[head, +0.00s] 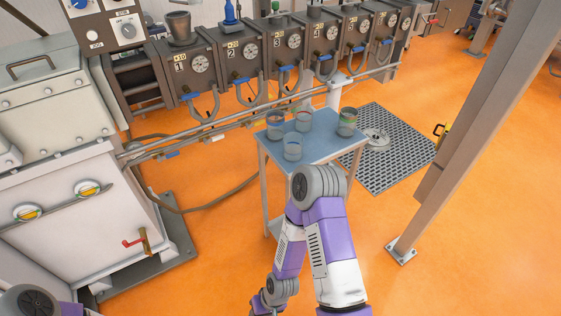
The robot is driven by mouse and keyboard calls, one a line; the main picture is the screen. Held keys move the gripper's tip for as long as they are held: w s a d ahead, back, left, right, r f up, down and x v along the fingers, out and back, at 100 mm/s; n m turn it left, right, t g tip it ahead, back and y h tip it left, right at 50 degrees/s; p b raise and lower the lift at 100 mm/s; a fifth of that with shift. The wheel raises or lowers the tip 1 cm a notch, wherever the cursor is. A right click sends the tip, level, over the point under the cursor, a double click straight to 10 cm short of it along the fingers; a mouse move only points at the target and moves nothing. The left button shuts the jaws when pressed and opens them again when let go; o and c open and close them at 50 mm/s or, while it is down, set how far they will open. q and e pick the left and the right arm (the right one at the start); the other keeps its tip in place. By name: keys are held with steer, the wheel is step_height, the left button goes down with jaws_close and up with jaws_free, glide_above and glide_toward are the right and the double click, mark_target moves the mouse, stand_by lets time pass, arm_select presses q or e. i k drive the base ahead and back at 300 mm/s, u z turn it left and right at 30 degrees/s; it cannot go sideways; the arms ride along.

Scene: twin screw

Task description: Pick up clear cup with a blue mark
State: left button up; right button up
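Several clear cups stand upright on a small blue-topped table (321,151). The front cup (292,151) seems to carry a blue mark, though it is small. The back left cup (275,121) has a dark rim band whose colour I cannot tell surely. The middle cup (304,122) shows a reddish mark, and the right cup (347,122) a green one. My purple and white arm bends in front of the table, its upper joint near the table's front edge. Neither gripper shows in the head view. No cup is seen held.
A row of numbered grey machine units (232,62) with pipes runs behind the table. A white cabinet (85,205) stands at the left. A grey post (478,130) rises at the right. Orange floor (450,270) is open at lower right, beside a dark grating (395,165).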

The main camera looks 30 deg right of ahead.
mark_target(293, 141)
steer(key=u, duration=0.4)
steer(key=k, duration=0.85)
steer(key=z, duration=0.65)
steer(key=i, duration=0.8)
steer(key=z, duration=0.55)
